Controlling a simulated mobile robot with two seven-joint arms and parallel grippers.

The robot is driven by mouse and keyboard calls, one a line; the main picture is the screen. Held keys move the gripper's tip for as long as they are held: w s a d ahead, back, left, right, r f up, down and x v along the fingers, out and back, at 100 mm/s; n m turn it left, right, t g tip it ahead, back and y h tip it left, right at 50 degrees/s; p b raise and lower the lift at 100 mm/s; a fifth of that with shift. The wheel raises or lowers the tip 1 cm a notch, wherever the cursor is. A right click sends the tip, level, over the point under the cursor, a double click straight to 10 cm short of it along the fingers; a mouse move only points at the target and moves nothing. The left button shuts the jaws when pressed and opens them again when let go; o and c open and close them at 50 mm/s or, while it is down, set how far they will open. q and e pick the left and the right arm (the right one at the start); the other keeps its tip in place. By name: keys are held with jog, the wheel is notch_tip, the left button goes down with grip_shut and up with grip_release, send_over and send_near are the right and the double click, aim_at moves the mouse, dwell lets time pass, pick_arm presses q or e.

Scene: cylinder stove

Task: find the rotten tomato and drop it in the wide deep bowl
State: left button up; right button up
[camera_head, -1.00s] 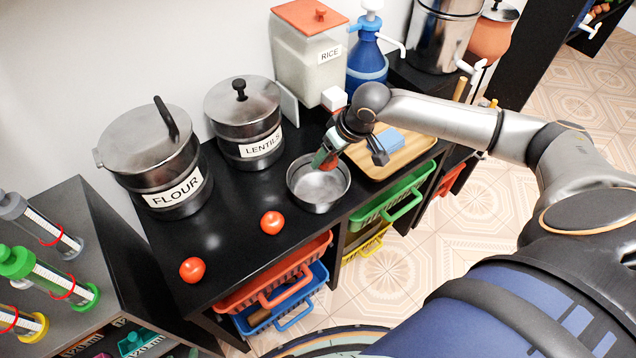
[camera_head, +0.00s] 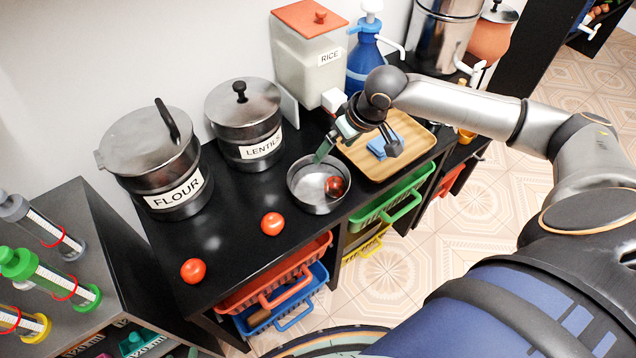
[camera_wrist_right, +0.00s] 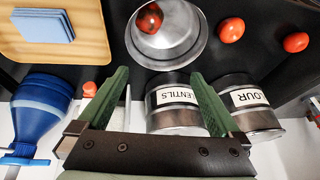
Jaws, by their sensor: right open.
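A dark, blotchy red tomato (camera_head: 336,186) lies inside the round metal bowl (camera_head: 299,196), against its right side. The right wrist view also shows this tomato (camera_wrist_right: 150,18) in the bowl (camera_wrist_right: 190,50). Two brighter red tomatoes stand on the black counter, one near the bowl (camera_head: 272,223) and one farther left (camera_head: 193,270). My right gripper (camera_head: 358,150) is open and empty, with green fingers spread, above the back right of the bowl and apart from the tomato. My left gripper is out of view.
A wooden tray (camera_head: 420,130) with blue sponge-like pads (camera_head: 384,146) sits right of the bowl. FLOUR (camera_head: 150,170) and LENTILS (camera_head: 245,125) pots, a RICE container (camera_head: 310,60) and a blue dispenser (camera_head: 368,65) line the back. The counter front between the tomatoes is clear.

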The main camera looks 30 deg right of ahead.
jog(key=v, duration=0.7)
jog(key=shift+s+r+p, duration=0.2)
jog(key=shift+r+p, duration=0.1)
jog(key=s+a+f+n+t+y+p, duration=0.1)
jog(key=a+f+n+t+y, duration=0.2)
jog(key=a+f, duration=1.1)
jog(key=s+f+m+t+h, duration=0.2)
jog(key=s+f, duration=0.7)
jog(key=s, duration=0.4)
jog(key=shift+s+a+p, duration=0.25)
jog(key=shift+a+p, duration=0.1)
jog(key=shift+p, duration=0.1)
dwell(0.4)
